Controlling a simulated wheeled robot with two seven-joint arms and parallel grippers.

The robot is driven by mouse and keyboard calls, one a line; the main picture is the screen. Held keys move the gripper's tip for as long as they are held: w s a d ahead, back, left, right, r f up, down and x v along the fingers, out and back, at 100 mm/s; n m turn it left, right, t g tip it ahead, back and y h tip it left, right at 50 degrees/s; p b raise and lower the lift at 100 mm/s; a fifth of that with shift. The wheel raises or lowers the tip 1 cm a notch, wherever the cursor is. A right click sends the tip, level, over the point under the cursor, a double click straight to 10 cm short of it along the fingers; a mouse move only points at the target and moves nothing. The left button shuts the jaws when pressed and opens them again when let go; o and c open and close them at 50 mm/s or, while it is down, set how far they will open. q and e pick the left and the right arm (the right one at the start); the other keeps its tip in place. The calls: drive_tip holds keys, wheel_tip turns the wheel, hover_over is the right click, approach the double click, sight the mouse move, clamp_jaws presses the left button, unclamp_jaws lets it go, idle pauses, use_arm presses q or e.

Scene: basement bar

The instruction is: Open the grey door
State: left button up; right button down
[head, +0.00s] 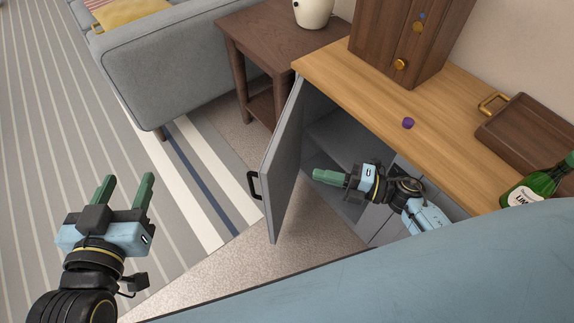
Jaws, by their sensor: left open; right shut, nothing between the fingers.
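The grey door (284,168) of the low cabinet stands swung well open, its black handle (253,186) on the outer face at the left. The cabinet's shelved interior (340,143) shows behind it. My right gripper (316,175) is shut and empty in front of the cabinet opening, on the inner side of the door. Its green fingertips point left toward the door's inner face, with a gap visible in the picture. My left gripper (128,184) is open and empty at the lower left, over the floor and well left of the door.
The wooden cabinet top (375,95) holds a small purple object (408,123), a wooden drawer box (412,40), a brown case (530,140) and a green bottle (540,186). A dark side table (250,35) and grey sofa (190,65) stand behind. Striped rug lies left.

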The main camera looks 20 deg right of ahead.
sight(274, 164)
drive_tip(key=b+x, duration=0.2)
drive_tip(key=x, duration=0.5)
drive_tip(key=shift+w+a, duration=0.25)
drive_tip(key=shift+a, duration=0.1)
use_arm(q)
wheel_tip(274, 164, up, 9)
drive_tip(key=d+t+h, duration=0.1)
drive_tip(key=t+h, duration=0.1)
drive_tip(key=t, duration=0.4)
drive_tip(key=shift+s+d, duration=0.25)
drive_tip(key=shift+s, duration=0.05)
use_arm(e)
drive_tip(key=shift+x, duration=0.8)
use_arm(q)
drive_tip(key=shift+f, duration=0.15)
